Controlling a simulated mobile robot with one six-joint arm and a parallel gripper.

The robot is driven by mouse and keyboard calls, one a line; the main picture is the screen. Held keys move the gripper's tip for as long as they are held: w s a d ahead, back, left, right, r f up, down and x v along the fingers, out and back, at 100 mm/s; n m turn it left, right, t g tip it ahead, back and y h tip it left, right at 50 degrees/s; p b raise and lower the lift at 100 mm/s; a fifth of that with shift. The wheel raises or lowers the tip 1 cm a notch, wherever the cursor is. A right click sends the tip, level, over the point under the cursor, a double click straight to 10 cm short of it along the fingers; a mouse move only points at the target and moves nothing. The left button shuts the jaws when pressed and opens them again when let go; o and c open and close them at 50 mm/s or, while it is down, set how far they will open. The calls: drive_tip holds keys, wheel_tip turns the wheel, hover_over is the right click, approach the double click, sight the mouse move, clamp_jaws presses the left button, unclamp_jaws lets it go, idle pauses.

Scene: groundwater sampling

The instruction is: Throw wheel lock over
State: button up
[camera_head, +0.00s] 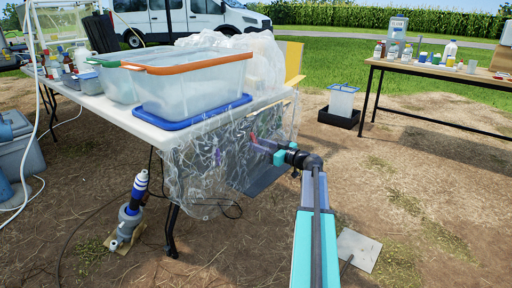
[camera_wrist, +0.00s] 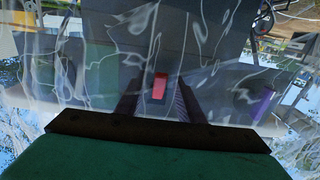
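A small red block-like part (camera_wrist: 159,86), which may be the wheel lock, shows in the wrist view on a dark grey surface. My gripper (camera_wrist: 158,100) has its two dark ridged fingers apart, one on each side of the red part in the picture. I cannot tell whether they touch it. In the head view my gripper (camera_head: 262,146) reaches in at the table's front right edge, partly veiled by clear plastic sheeting (camera_head: 205,165). A small reddish spot (camera_head: 252,137) shows by the fingertips. A dark grey panel (camera_head: 268,178) hangs below them.
The white table (camera_head: 130,118) carries clear bins with an orange-rimmed lid (camera_head: 190,62) and a blue lid (camera_head: 195,113). A grey pump-like device (camera_head: 130,212) stands by a table leg. A second table (camera_head: 430,68) with bottles is at right. Open dirt lies between.

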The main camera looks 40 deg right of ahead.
drive_tip(key=shift+w+a, duration=0.15)
drive_tip(key=shift+w, duration=0.45)
drive_tip(key=shift+c, duration=0.4)
clamp_jaws()
